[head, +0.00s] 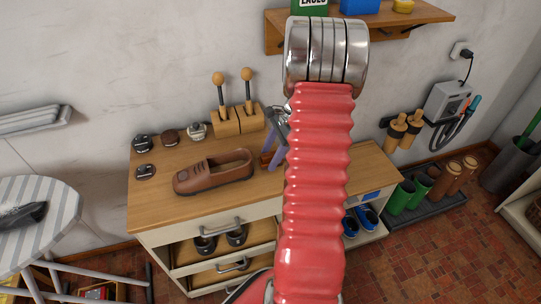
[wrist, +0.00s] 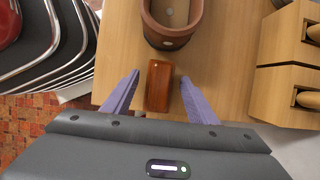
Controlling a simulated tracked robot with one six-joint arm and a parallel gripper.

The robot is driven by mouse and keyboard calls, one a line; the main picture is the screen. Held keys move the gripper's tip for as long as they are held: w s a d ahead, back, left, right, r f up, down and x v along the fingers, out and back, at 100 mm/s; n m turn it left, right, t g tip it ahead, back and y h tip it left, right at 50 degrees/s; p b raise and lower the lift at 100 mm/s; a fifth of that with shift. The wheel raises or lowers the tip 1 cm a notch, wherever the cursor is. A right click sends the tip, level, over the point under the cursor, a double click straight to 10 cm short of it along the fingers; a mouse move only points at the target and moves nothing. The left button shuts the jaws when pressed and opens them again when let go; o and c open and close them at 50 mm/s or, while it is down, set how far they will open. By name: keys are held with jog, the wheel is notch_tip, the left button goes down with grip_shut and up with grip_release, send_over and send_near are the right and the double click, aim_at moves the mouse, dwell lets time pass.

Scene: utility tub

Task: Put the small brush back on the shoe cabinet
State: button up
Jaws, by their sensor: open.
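The small brush appears as a reddish-brown wooden block (wrist: 159,86) in the wrist view, on the top of the shoe cabinet. My gripper (wrist: 160,77) is open, with one purple finger on each side of the brush and a visible gap on both sides. In the head view my gripper (head: 272,154) is low over the cabinet top, right of the brown shoe, and the brush is mostly hidden there by the fingers and my red arm. The shoe cabinet (head: 253,198) has a light wood top and a partly open drawer below.
A brown shoe (head: 213,172) lies close to the brush. A wooden block with two knobbed rods (head: 236,121) stands behind it. Small round tins (head: 171,137) sit at the back left. A wall shelf (head: 418,15) hangs above. The cabinet's front left top is clear.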

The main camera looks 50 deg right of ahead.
jog(key=v, duration=1.2)
dwell(0.5)
jog(key=a+r+n+h, duration=0.1)
jog(key=a+r+n, duration=0.3)
jog(key=a, duration=0.3)
jog(key=w+a+r+n+h, duration=0.1)
jog(key=a+r+n, duration=0.2)
jog(key=a, duration=0.5)
jog(key=a+r+n+h, duration=0.1)
jog(key=a+r+n, duration=0.3)
jog(key=a, duration=0.3)
jog(key=s+a+n+t, duration=0.1)
jog(key=s+a+n, duration=0.4)
jog(key=a, duration=0.3)
jog(key=s+a+r+n+t+h, duration=0.1)
jog(key=s+a+n+t, duration=0.1)
jog(key=s+a+n, duration=0.3)
jog(key=a+n, duration=0.2)
jog(key=a, duration=0.1)
jog(key=shift+a+n, duration=0.4)
